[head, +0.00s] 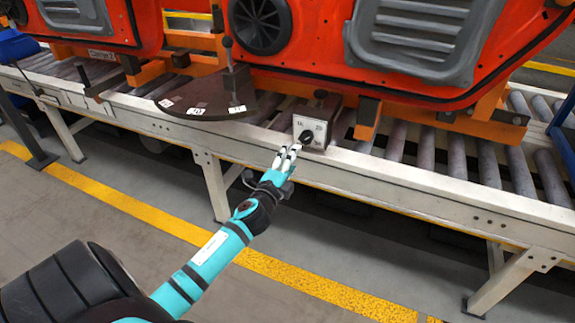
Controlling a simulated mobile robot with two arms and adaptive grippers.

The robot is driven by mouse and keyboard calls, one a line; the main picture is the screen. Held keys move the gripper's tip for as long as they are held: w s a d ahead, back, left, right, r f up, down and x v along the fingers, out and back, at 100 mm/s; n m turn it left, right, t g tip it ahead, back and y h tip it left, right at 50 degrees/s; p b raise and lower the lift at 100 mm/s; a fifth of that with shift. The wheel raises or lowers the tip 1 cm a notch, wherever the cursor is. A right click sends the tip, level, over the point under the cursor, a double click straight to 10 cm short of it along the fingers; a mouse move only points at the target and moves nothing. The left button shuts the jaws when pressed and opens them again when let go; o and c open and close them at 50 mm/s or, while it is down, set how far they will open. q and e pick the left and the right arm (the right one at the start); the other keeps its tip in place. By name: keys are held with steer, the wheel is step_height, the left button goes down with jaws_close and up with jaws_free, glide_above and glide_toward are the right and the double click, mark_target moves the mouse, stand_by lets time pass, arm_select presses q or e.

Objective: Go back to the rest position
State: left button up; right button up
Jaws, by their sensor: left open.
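My left arm comes in from the lower left. Its gripper (288,152) is open and empty at the front edge of the conveyor, just below and left of a small box with a white dial plate (313,123) and a black knob (307,137). The fingertips are close to the knob; I cannot tell whether they touch it. My right gripper does not show.
Red door panels (325,60) stand on orange carriers on the roller conveyor (420,150). A dark quarter-round plate with a lever (232,75) sits left of the dial box. A yellow line (150,213) crosses the clear grey floor in front.

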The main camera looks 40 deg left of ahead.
arm_select(q)
steer(key=shift+v, duration=1.1)
